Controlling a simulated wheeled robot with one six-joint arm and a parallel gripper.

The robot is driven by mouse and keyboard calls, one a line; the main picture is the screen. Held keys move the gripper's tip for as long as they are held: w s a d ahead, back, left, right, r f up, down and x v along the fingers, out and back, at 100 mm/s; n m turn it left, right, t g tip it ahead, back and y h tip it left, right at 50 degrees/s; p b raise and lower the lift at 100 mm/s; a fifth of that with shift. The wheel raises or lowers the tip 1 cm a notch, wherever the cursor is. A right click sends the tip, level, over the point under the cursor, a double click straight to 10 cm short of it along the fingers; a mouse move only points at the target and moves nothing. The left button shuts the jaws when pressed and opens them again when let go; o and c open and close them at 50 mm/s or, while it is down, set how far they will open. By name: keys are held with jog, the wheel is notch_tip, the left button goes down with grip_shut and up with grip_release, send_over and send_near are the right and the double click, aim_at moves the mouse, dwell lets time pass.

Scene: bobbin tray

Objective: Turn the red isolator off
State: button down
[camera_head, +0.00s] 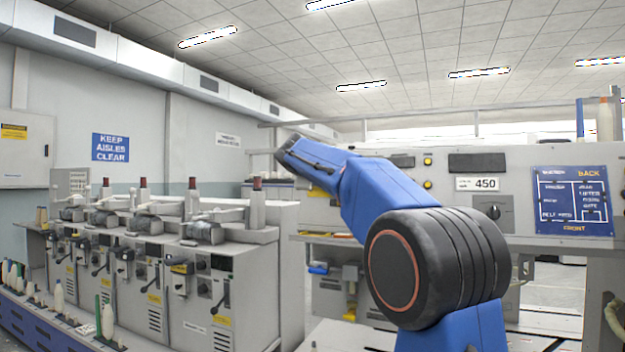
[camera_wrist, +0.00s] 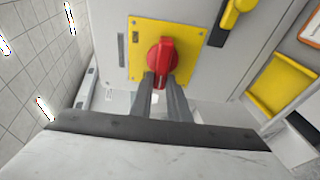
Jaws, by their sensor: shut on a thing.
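The red isolator (camera_wrist: 161,57) is a red rotary knob on a yellow square plate (camera_wrist: 190,34), seen in the wrist view on a light grey panel. My gripper (camera_wrist: 160,78) reaches up to the knob, with one dark finger on each side of its lower part. The fingers are shut on the knob and hide part of its lower end. The knob's long grip runs roughly up and down in the wrist view, slightly tilted. In the head view my blue arm crosses the middle, and I cannot make out the gripper or the isolator there.
A yellow handle (camera_wrist: 236,12) on a black mount sits right of the plate, and a yellow bin-like part (camera_wrist: 282,84) lies farther right. In the head view, a row of grey winding machines (camera_head: 140,270) stands at left. A blue layout board (camera_head: 572,201) hangs at right.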

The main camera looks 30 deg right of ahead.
jog(key=shift+f, duration=0.1)
dwell(0.3)
jog(key=c, duration=1.7)
grip_release()
jog(key=v, duration=1.7)
jog(key=shift+s+a, duration=0.1)
jog(key=shift+s, duration=0.1)
jog(key=s+a+f+m+g+y, duration=0.2)
jog(key=s+a+f+m+y, duration=0.1)
jog(key=s+f, duration=1)
jog(key=s+a+f+m+g+y, duration=0.2)
jog(key=s+f, duration=1.1)
jog(key=f, duration=1)
jog(key=s+a+f+m+g+y, duration=0.3)
jog(key=s+a+f+m+y, duration=0.1)
jog(key=s+f, duration=1)
jog(key=shift+a+f+m, duration=0.2)
jog(key=shift+a+f, duration=0.05)
jog(key=shift+f, duration=0.75)
jog(key=shift+a+f+m, duration=0.2)
jog(key=shift+f, duration=0.8)
